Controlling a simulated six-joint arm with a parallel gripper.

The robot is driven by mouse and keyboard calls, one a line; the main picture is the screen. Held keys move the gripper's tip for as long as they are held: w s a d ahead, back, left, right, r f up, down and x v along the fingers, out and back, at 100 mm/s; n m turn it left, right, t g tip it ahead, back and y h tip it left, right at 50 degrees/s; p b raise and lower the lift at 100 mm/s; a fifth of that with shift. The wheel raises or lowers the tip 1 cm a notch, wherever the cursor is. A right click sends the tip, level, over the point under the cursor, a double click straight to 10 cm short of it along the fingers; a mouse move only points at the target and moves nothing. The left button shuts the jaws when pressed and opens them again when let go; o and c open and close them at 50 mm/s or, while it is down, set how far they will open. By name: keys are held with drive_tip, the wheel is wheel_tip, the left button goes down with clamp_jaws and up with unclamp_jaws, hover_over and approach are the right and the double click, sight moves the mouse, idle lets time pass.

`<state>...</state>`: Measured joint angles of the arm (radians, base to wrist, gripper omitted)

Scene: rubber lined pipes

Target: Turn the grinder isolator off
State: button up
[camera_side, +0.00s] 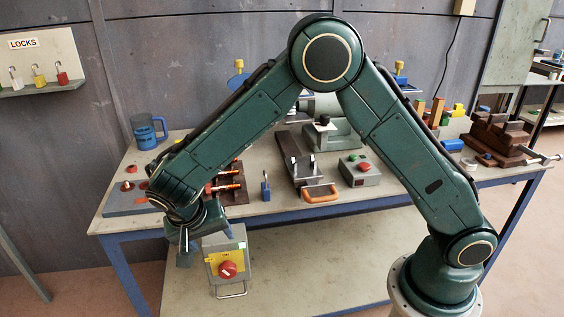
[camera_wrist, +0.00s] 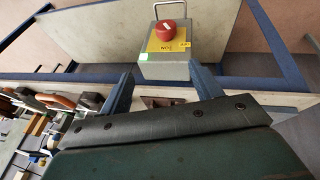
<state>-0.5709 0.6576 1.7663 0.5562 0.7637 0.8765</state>
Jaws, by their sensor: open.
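The isolator is a grey box (camera_side: 240,245) with a yellow plate and a red rotary knob (camera_side: 227,269), mounted at the table's front edge. A wire handle or loop sits below the knob. In the wrist view the isolator box (camera_wrist: 168,70) and its red knob (camera_wrist: 165,29) lie ahead, upside down; a pale mark shows on the knob, but I cannot read its setting. My gripper (camera_side: 186,254) is just left of the box in the side view, apart from the knob. In the wrist view my gripper (camera_wrist: 160,69) has its two fingers spread wide with nothing between them touching.
The bench (camera_side: 350,200) holds a blue mug (camera_side: 144,131), a blue padlock (camera_side: 265,187), a button box (camera_side: 360,170) and an orange-handled tool (camera_side: 321,194) behind the isolator. A lock shelf (camera_side: 40,70) hangs on the wall. Space in front of the isolator looks free.

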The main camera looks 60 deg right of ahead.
drive_tip(key=s+d+r+n+y, duration=0.1)
drive_tip(key=s+d+r, duration=0.1)
drive_tip(key=d+r, duration=0.2)
drive_tip(key=s+d+r+n+t+y, duration=0.1)
drive_tip(key=s+d+r, duration=0.2)
drive_tip(key=r, duration=0.6)
drive_tip(key=shift+s+d, duration=0.25)
drive_tip(key=shift+d, duration=0.15)
idle(0.4)
drive_tip(key=m+h, duration=0.1)
hover_over(226, 272)
drive_tip(key=s+a, duration=0.1)
drive_tip(key=s, duration=0.2)
wheel_tip(226, 272, down, 8)
drive_tip(key=w+a+f+m+g+h, duration=0.1)
drive_tip(key=a+f, duration=0.4)
drive_tip(key=f, duration=0.4)
drive_tip(key=shift+w+m+h, duration=0.3)
drive_tip(key=shift+f, duration=0.2)
drive_tip(key=x, duration=1.3)
drive_tip(key=shift+d+f, duration=0.15)
drive_tip(key=shift+f, duration=0.1)
